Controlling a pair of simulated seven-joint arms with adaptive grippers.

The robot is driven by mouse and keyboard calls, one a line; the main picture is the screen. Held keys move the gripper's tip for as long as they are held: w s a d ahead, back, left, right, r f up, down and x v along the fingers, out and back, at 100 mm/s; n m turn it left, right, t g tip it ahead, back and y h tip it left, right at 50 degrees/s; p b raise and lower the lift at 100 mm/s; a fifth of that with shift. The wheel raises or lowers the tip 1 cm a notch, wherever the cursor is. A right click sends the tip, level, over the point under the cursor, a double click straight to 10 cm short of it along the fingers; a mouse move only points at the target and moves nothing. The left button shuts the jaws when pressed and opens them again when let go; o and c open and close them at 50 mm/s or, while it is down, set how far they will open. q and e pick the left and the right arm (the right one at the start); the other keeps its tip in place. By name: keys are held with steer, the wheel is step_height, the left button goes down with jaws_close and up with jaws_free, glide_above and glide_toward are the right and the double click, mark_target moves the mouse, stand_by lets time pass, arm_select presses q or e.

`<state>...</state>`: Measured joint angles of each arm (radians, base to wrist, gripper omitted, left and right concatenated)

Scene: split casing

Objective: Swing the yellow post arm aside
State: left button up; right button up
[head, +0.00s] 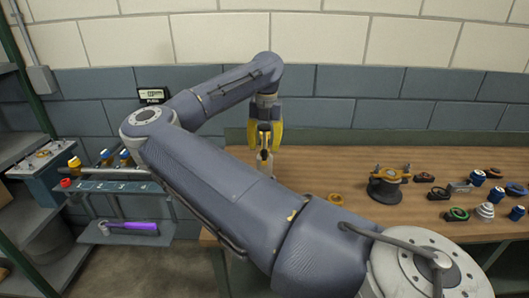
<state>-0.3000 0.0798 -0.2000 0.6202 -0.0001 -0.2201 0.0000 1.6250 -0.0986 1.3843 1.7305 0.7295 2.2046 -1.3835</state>
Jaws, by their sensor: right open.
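My right gripper (264,146) points down over the left part of the bench, with its yellow fingers apart. A small pale upright piece (264,166) shows just below the fingers; I cannot tell whether they touch it. A dark round casing (386,189) stands on the bench to the right, clear of the gripper. An orange-yellow bar (389,174) lies across its top, with small upright posts at its ends. I cannot tell for sure whether this bar is the yellow post arm. My left gripper is not in view.
My right arm hides much of the bench's front left. An orange-yellow ring (335,199) lies near the arm. Several knobs, rings and blue-and-white cans crowd the bench's right side. A shelf with a purple-handled tool (133,226) is at left. The wooden bench top (330,165) is clear behind the ring.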

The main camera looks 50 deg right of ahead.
mark_target(264, 150)
steer(key=shift+f, duration=1.5)
jaws_close()
